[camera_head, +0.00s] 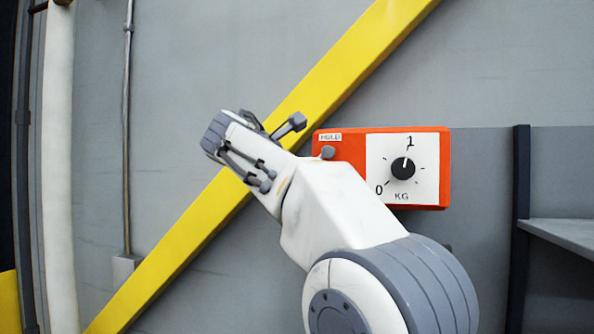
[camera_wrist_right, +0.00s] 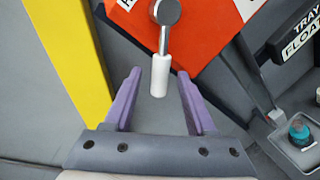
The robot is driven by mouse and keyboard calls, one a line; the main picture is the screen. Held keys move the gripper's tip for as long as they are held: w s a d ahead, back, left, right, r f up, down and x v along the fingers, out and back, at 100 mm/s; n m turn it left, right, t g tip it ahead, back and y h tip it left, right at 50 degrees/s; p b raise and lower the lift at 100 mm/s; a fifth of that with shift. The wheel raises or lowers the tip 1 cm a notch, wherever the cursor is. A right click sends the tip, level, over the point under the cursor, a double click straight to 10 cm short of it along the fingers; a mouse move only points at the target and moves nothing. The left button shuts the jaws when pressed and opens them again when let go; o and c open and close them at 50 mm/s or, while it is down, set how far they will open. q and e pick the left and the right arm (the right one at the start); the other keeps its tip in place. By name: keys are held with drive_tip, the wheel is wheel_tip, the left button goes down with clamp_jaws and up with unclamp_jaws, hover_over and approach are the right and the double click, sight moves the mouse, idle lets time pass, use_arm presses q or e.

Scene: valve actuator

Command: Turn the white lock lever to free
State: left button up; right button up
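The white lock lever (camera_wrist_right: 160,75) hangs from a round grey hub (camera_wrist_right: 166,12) on the orange-red box (camera_wrist_right: 195,30) in the right wrist view. My right gripper (camera_wrist_right: 156,74) is open, with one purple finger on each side of the lever's white end and a gap on both sides. In the head view the box (camera_head: 345,142) has a HOLD label and a dial (camera_head: 403,168) marked 0, 1 and KG. My left gripper is not in view.
A yellow diagonal beam (camera_head: 375,45) crosses the grey wall behind my right arm, and stands left of the gripper in the wrist view. A grey shelf (camera_head: 570,235) is at the right. A tray with a teal-topped container (camera_wrist_right: 299,132) and a TRAY FLOAT label (camera_wrist_right: 303,35) lie right of the gripper.

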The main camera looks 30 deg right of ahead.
drive_tip(key=b+v, duration=0.2)
drive_tip(key=v, duration=0.8)
drive_tip(key=shift+a, duration=0.2)
drive_tip(key=shift+s, duration=0.15)
drive_tip(key=s+a+f+g+y+b, duration=0.1)
drive_tip(key=a+f+y+b, duration=0.3)
drive_tip(key=f, duration=0.7)
drive_tip(key=s+a+f+g+y+p, duration=0.15)
drive_tip(key=a+f, duration=0.35)
drive_tip(key=f, duration=0.6)
drive_tip(key=s+a+f+y+b, duration=0.2)
drive_tip(key=a+f+y, duration=0.25)
drive_tip(key=f, duration=0.65)
drive_tip(key=s+a+f+m+g+y+b, duration=0.1)
drive_tip(key=s+f+m+g+b, duration=0.1)
drive_tip(key=s+f, duration=0.9)
drive_tip(key=s+a+f+m+g+y+b, duration=0.2)
drive_tip(key=s+f+m+g, duration=0.3)
drive_tip(key=s+f, duration=0.7)
wheel_tip(320, 180, down, 3)
drive_tip(key=shift+s+a+r+m, duration=0.25)
drive_tip(key=shift+m, duration=0.15)
